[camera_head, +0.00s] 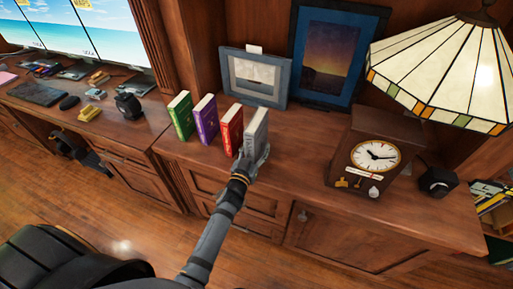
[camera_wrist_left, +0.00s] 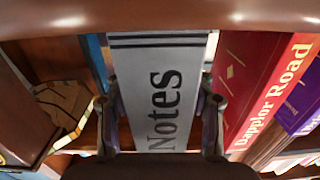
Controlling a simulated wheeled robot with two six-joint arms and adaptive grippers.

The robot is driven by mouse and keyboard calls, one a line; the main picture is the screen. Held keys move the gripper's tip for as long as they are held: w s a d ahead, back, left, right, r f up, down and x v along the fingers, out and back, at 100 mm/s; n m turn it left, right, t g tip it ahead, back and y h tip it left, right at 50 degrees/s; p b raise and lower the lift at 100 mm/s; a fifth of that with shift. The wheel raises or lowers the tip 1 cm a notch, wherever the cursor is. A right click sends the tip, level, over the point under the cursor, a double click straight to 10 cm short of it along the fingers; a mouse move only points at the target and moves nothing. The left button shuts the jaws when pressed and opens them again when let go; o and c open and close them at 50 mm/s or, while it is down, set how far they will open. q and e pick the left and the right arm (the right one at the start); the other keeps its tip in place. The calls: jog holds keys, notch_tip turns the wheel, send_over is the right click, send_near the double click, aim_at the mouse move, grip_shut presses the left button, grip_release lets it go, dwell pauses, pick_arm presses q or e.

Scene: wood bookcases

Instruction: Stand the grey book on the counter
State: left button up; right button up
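The grey book (camera_head: 257,125), with "Notes" on its spine, is upright at the right end of a row of books on the wooden counter (camera_head: 300,160). In the left wrist view the grey book (camera_wrist_left: 158,95) lies between the two fingers of my left gripper (camera_wrist_left: 160,110), which appear closed against its sides. In the head view my left gripper (camera_head: 250,160) covers the book's lower part, so I cannot tell whether its base touches the counter. My right gripper is not in view.
A red book (camera_head: 231,127), a purple book (camera_head: 205,119) and a green book (camera_head: 181,115) stand to its left. Framed pictures (camera_head: 252,78) are behind. A clock (camera_head: 374,155) and a lamp (camera_head: 440,75) stand to the right. Bare counter lies between book and clock.

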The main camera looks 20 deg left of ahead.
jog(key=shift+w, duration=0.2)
pick_arm(q)
jog(key=shift+r+p, duration=0.3)
jog(key=shift+r, duration=0.05)
jog(key=s, duration=1.2)
jog(key=shift+a+f+b, duration=0.15)
jog(key=shift+a+b, duration=0.05)
jog(key=shift+b, duration=0.1)
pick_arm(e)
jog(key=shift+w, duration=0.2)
